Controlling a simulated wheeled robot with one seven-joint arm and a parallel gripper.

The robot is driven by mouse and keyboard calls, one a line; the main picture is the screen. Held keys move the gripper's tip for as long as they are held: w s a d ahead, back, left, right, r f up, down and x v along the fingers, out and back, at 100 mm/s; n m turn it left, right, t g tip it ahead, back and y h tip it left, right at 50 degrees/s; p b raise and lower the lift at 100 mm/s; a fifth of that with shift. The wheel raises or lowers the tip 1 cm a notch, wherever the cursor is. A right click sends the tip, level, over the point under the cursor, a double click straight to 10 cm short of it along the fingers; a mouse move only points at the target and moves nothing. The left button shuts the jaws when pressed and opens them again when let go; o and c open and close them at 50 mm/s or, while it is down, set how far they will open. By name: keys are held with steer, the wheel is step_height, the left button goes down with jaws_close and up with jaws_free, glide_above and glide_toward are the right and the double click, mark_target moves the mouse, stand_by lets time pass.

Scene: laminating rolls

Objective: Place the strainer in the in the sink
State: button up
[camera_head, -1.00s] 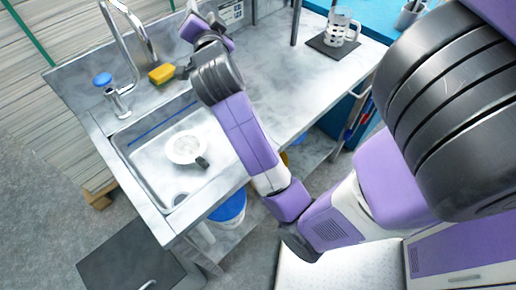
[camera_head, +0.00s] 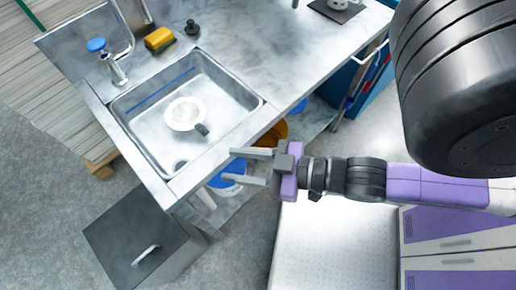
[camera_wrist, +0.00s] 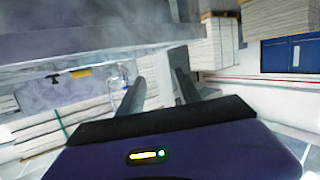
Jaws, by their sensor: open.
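The sink (camera_head: 250,99) is a steel basin set in the counter. A small dark knobbed thing (camera_head: 192,28) stands on the counter behind the sink, next to a yellow sponge (camera_head: 158,39). I cannot tell for certain which of these is the strainer. My gripper (camera_head: 238,166) is open and empty, in front of the counter edge and apart from both. Its fingers also show in the wrist view (camera_wrist: 160,80).
A tap with a blue knob (camera_head: 97,45) rises at the sink's left. A blue bucket (camera_head: 228,180) and an orange container (camera_head: 272,134) are under the counter. A grey bin (camera_head: 146,246) stands at lower left. The counter right of the sink is mostly clear.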

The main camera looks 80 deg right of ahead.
steer(key=s+a, duration=0.2)
steer(key=s, duration=0.1)
steer(key=s+a+r, duration=0.1)
steer(key=shift+s+a, duration=0.25)
steer(key=shift+s, duration=0.1)
